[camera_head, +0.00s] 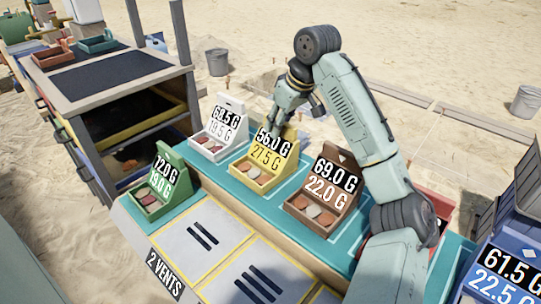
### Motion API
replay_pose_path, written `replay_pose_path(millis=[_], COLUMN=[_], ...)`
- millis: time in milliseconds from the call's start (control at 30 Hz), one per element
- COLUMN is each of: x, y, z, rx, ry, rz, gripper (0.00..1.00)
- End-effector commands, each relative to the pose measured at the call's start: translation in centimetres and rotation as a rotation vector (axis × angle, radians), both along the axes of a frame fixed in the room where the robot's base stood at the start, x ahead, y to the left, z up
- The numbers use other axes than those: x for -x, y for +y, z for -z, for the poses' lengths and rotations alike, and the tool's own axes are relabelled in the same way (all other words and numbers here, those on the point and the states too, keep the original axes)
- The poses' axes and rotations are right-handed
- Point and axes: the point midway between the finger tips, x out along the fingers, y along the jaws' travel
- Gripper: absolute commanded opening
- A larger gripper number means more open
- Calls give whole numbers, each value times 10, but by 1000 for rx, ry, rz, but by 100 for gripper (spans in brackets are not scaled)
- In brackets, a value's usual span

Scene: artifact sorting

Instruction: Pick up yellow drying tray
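The yellow drying tray (249,171) stands on the teal-topped bench, near the middle of the view. Its upright back panel reads 56.0 G and 27.5 G, and small brownish pieces lie in its shallow front. My gripper (296,114) is at the top of this back panel, coming from behind and above. Its two fingers are spread apart, one in front of the panel's upper edge and one out to the right. I cannot tell whether either finger touches the panel.
A white tray (212,148) stands to the left, a green tray (163,190) at front left, and a brown tray (326,222) close on the right. A blue tray (497,283) is at lower right. Slotted vent panels (203,240) lie in front. A dark-topped cabinet (105,75) stands at back left.

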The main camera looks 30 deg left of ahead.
Motion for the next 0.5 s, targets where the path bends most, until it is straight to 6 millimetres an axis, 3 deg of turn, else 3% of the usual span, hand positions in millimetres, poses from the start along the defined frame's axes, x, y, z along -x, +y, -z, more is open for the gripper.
replay_pose_path(millis=[367,500], x=[0,0], y=[0,0], z=[0,0], rx=[0,0], ry=[0,-1], rz=[0,1], gripper=[1,0])
